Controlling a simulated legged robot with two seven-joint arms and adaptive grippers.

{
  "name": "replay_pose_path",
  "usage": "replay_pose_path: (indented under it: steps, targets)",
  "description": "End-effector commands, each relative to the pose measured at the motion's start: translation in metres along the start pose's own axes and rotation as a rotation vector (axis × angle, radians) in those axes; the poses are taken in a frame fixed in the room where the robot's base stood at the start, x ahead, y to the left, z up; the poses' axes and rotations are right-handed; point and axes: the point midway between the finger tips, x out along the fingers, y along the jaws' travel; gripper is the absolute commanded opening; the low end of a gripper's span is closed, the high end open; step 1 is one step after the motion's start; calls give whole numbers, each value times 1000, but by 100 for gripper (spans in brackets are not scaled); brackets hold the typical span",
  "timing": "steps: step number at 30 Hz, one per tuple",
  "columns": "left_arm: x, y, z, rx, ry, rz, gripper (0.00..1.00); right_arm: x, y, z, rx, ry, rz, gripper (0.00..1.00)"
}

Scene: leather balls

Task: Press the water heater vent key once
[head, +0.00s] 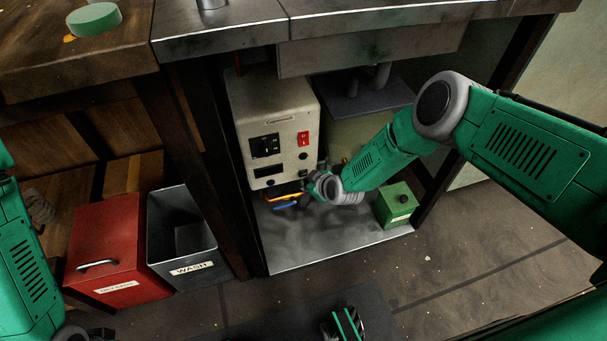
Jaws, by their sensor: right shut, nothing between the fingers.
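The cream water heater box (265,105) stands under the metal counter. Its front has a black panel, a red switch (303,139), a dark slot and small black knobs. I cannot tell which of these is the vent key. My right gripper (314,184) is shut and empty, at the heater's lower right corner just below the lower knob. Whether it touches the heater is too small to tell. My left arm comes in at the left edge; a green and black part at the bottom edge looks like my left gripper (346,325), mostly cut off, its jaws unclear.
Yellow and blue pieces (286,201) lie beneath the heater. A green box (397,204) stands on the metal shelf (330,242) at right. A red bin (118,245) and an open grey bin (183,232) marked WASH stand left. A dark-topped tank (352,96) sits behind my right forearm.

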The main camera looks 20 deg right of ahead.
Motion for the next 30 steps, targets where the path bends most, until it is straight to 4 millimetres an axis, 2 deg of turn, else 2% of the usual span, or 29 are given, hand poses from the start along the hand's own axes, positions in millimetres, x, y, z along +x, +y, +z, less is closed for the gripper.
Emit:
replay_pose_path:
  steps: [30]
  targets:
    - [0,0,0,0,0,0,40,7,6,-7,-1,1,0,0]
